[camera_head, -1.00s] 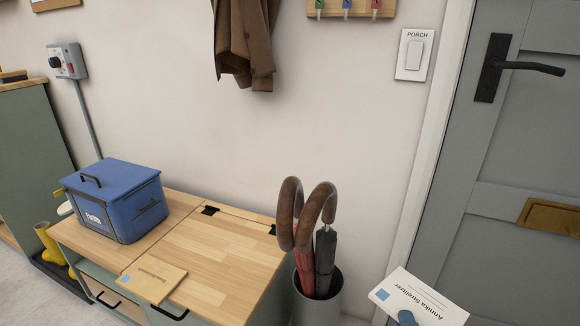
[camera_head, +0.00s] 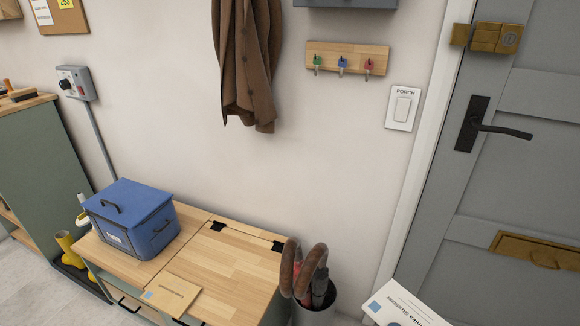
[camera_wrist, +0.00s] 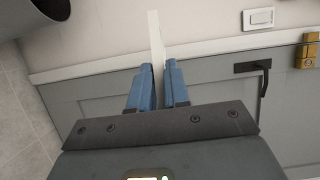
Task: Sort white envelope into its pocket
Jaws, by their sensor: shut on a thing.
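The white envelope (camera_head: 408,304) shows at the bottom right of the head view, with a printed name and a blue square. It is partly cut off by the frame edge. In the wrist view the envelope (camera_wrist: 155,36) appears nearly edge-on as a thin pale strip beyond the fingers. My gripper (camera_wrist: 158,82) is shut on it, with blue fingers on both sides. In the head view my gripper is almost wholly out of the picture. No pocket can be made out for certain; only the underside of a blue-grey wall unit (camera_head: 345,3) shows at the top edge.
A brown envelope (camera_head: 173,293) and a blue lidded box (camera_head: 132,218) rest on the wooden bench (camera_head: 236,258). Umbrellas (camera_head: 304,272) stand in a bin beside it. A hook rack (camera_head: 347,59), coat (camera_head: 249,65) and switch (camera_head: 403,107) are on the wall, left of the grey door (camera_head: 520,170).

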